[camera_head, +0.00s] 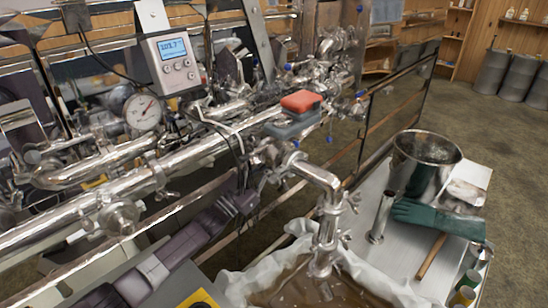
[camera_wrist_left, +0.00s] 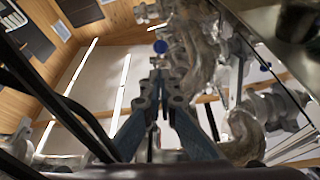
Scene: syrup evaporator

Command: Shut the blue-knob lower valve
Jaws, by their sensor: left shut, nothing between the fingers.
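Several small blue knobs sit along the silvery pipework. In the head view, one blue knob (camera_head: 330,138) shows below the pipe near the orange sponge, and another blue knob (camera_head: 360,93) is farther right. I cannot tell which belongs to the lower valve. My left arm comes in from the lower left, and its hand is partly hidden among the pipes. In the left wrist view my left gripper (camera_wrist_left: 160,75) is shut and empty. A blue knob (camera_wrist_left: 160,46) appears just beyond its tips; contact is not visible. My right gripper is not in view.
A pressure gauge (camera_head: 142,111) and a digital meter (camera_head: 175,60) stand above the pipes. An orange sponge (camera_head: 301,101) lies on a grey block. A bent outlet pipe (camera_head: 318,178) leads down to a cloth-lined vessel. A steel bucket (camera_head: 424,160) and green glove (camera_head: 436,217) are at right.

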